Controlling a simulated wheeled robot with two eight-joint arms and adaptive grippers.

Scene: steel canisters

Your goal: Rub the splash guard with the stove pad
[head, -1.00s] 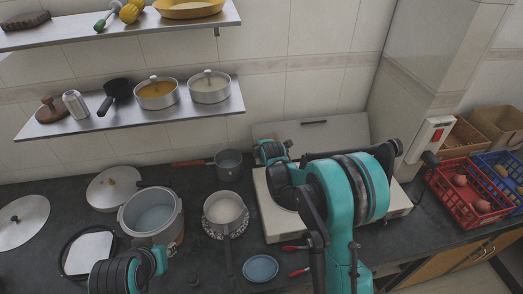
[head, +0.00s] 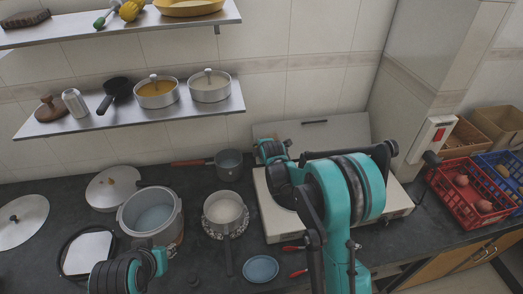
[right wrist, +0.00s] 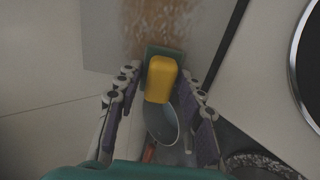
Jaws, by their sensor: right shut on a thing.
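The splash guard (head: 345,136) is a grey metal panel standing behind the stove against the tiled wall. In the right wrist view the splash guard (right wrist: 100,35) carries a brown, streaky smear. The stove pad (right wrist: 161,80) is yellow with a green layer. My right gripper (right wrist: 160,88) is shut on it, a finger on each side, with the green end toward the smear. Whether the pad touches the panel is unclear. In the head view my right gripper (head: 270,153) is at the panel's left part; the pad is hidden there. My left arm is at the lower left, its fingers not clearly visible.
The white stove (head: 275,225) is partly hidden by my right arm. Left of it are a saucepan (head: 229,165), a pot (head: 222,208) on a trivet and a large pot (head: 150,212). A blue plate (head: 261,269) lies in front. A red crate (head: 470,194) is at right.

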